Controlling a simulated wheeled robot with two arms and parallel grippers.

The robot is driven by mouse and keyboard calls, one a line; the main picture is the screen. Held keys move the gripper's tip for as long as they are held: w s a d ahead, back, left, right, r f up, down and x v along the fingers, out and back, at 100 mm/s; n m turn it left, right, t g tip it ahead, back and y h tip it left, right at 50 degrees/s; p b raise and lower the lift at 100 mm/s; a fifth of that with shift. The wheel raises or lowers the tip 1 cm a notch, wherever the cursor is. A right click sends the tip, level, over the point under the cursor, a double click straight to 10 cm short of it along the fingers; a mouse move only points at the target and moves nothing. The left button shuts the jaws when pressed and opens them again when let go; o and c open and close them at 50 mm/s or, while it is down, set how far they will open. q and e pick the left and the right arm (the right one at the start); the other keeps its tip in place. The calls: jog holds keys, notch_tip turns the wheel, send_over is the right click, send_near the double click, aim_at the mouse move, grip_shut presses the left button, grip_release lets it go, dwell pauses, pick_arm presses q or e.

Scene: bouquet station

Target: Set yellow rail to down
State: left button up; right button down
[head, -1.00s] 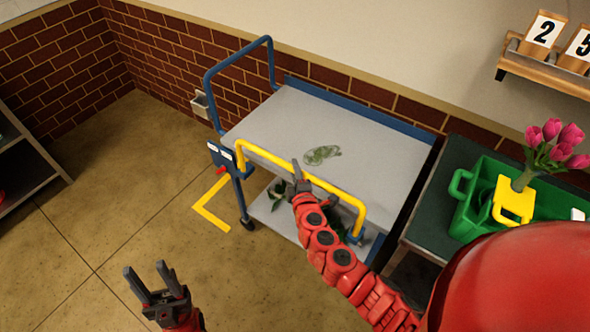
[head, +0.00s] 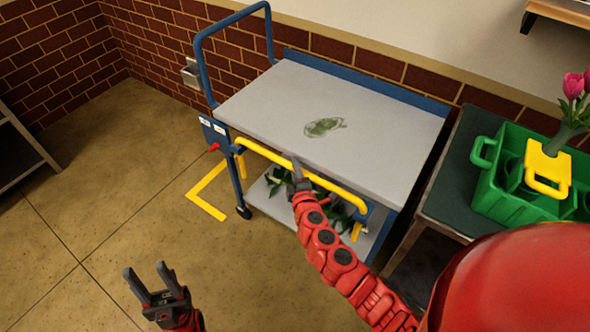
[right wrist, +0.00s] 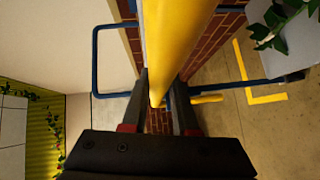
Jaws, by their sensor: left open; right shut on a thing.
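The yellow rail (head: 262,152) runs along the front side of the blue and grey cart (head: 262,110). It lies just below and outside the front edge of the top deck. My right gripper (head: 297,170) is shut on the rail near its middle, hiding a short part of it. In the right wrist view the rail (right wrist: 174,45) passes between the two dark fingers. A blue plate with white labels (head: 206,126) and a small red part (head: 214,147) sits at the rail's left end. My left gripper (head: 150,280) is open and empty above the floor.
A green leafy patch (head: 324,127) lies on the deck, with leaves (head: 277,178) on the lower shelf. A green crate (head: 485,195) with a yellow handle and tulips (head: 573,85) stands on the right table.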

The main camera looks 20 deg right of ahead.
jog(key=shift+s+f, duration=0.1)
jog(key=shift+f, duration=0.25)
jog(key=c, duration=0.7)
grip_release()
jog(key=shift+r, duration=0.1)
jog(key=shift+s+a+r, duration=0.1)
jog(key=shift+s, duration=0.3)
jog(key=s, duration=0.5)
jog(key=s+a+r+b, duration=0.1)
jog(key=s, duration=0.5)
jog(key=s+r, duration=0.1)
jog(key=s, duration=0.4)
jog(key=shift+s+a, duration=0.15)
jog(key=shift+a, duration=0.2)
